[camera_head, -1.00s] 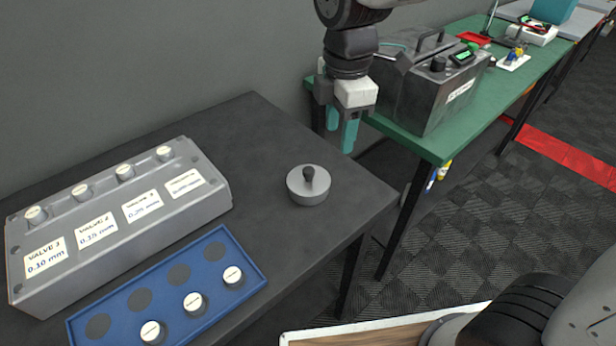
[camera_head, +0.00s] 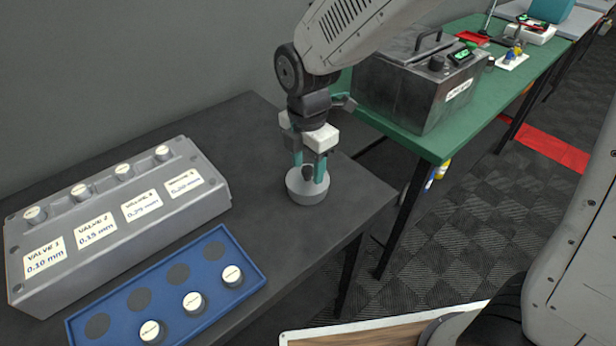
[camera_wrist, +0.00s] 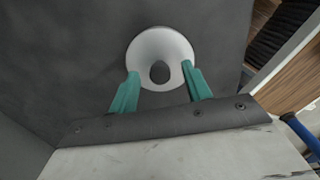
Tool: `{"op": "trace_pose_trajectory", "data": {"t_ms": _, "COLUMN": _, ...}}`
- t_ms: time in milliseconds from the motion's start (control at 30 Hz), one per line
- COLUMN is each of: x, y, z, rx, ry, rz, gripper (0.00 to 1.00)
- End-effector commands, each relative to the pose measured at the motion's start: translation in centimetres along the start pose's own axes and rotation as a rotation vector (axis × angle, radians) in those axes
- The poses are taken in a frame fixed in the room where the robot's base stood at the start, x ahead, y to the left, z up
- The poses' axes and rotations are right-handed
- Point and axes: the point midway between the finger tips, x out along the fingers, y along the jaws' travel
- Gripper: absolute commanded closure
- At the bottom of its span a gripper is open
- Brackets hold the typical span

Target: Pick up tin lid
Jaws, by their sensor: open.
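The tin lid (camera_head: 306,190) is a round grey disc with a dark knob (camera_head: 309,172) on top. It lies on the dark table near its right part. My gripper (camera_head: 309,173) is right over it, with its two teal fingers pointing down on either side of the knob. In the wrist view the lid (camera_wrist: 160,42) looks pale and round, with the dark knob (camera_wrist: 160,72) between the fingertips (camera_wrist: 161,76). The fingers are open, with a gap on each side of the knob. What lies under the lid is hidden.
A grey valve block (camera_head: 120,215) with labels and several round caps stands at the left. A blue tray (camera_head: 215,312) with round slots and 3 white-topped discs lies in front of it. A green table (camera_head: 430,147) with a grey metal box (camera_head: 425,95) stands behind right.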

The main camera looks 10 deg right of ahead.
Motion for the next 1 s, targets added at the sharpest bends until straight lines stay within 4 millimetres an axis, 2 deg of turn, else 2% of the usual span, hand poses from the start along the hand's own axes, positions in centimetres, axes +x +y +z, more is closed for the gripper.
{"op": "trace_pose_trajectory", "data": {"t_ms": 133, "x": 0.0, "y": 0.0, "z": 0.0, "rx": 0.000, "ry": 0.000, "rz": 0.000, "gripper": 0.51}}
{"op": "trace_pose_trajectory", "data": {"t_ms": 300, "x": -0.1, "y": 0.0, "z": 0.0, "rx": 0.000, "ry": 0.000, "rz": 0.000, "gripper": 0.99}}
{"op": "trace_pose_trajectory", "data": {"t_ms": 733, "x": -0.6, "y": 0.1, "z": 0.0, "rx": 0.000, "ry": 0.000, "rz": 0.001, "gripper": 1.00}}
{"op": "trace_pose_trajectory", "data": {"t_ms": 867, "x": -1.9, "y": 0.1, "z": 0.0, "rx": 0.000, "ry": 0.000, "rz": 0.004, "gripper": 1.00}}
{"op": "trace_pose_trajectory", "data": {"t_ms": 1000, "x": -4.0, "y": 0.1, "z": 0.0, "rx": 0.000, "ry": 0.000, "rz": 0.005, "gripper": 1.00}}
